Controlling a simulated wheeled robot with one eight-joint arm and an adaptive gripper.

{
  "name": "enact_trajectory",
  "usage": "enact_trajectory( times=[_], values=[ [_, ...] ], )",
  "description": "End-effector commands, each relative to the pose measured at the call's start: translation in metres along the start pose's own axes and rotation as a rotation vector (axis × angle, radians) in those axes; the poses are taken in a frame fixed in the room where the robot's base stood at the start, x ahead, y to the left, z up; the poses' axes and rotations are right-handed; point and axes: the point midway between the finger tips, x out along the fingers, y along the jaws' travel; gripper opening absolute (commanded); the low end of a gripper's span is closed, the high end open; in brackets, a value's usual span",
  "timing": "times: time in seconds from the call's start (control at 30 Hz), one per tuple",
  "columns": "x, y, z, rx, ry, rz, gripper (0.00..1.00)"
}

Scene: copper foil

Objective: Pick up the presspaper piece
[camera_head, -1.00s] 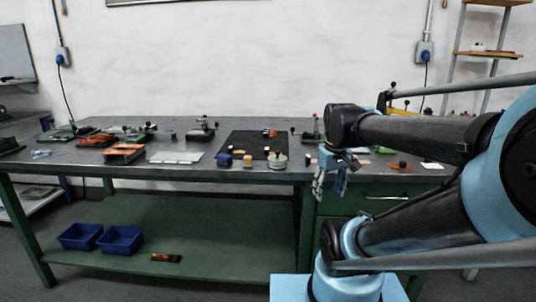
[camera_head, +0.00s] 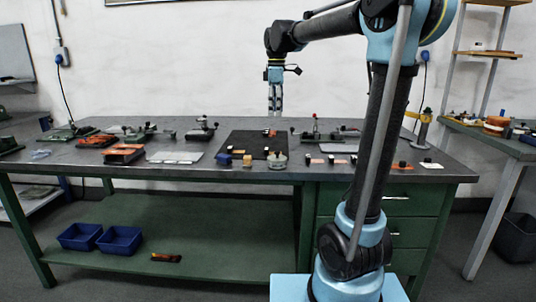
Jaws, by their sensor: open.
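My gripper (camera_head: 275,111) points down above the back of the workbench, over the black mat (camera_head: 240,143). Its fingers look apart, with nothing visible between them. Several small flat pieces with dark knobs lie along the front right of the bench, including an orange-brown one (camera_head: 401,166) and a white one (camera_head: 431,165). I cannot tell which of these small pieces is the presspaper piece. My gripper is well above them and to their left.
The grey workbench (camera_head: 220,168) holds several small fixtures on the left, a pale flat plate (camera_head: 175,157), a blue block (camera_head: 224,159) and a round metal weight (camera_head: 277,160). Blue bins (camera_head: 120,240) stand on the lower shelf. A side table (camera_head: 490,136) is at the right.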

Motion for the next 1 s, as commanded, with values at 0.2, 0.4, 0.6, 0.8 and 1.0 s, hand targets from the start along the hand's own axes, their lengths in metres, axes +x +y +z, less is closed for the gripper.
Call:
enact_trajectory(
  times=[0.2,0.4,0.6,0.8,1.0],
  values=[
    [-0.008,0.017,-0.025,-0.104,-0.005,-0.012,0.53],
    [0.011,0.019,-0.027,-0.116,-0.005,-0.013,0.53],
    [0.046,0.018,-0.027,-0.115,-0.005,-0.013,0.53],
    [0.081,0.018,-0.027,-0.114,-0.005,-0.013,0.53],
    [0.106,0.017,-0.027,-0.114,-0.005,-0.013,0.53]
  ],
)
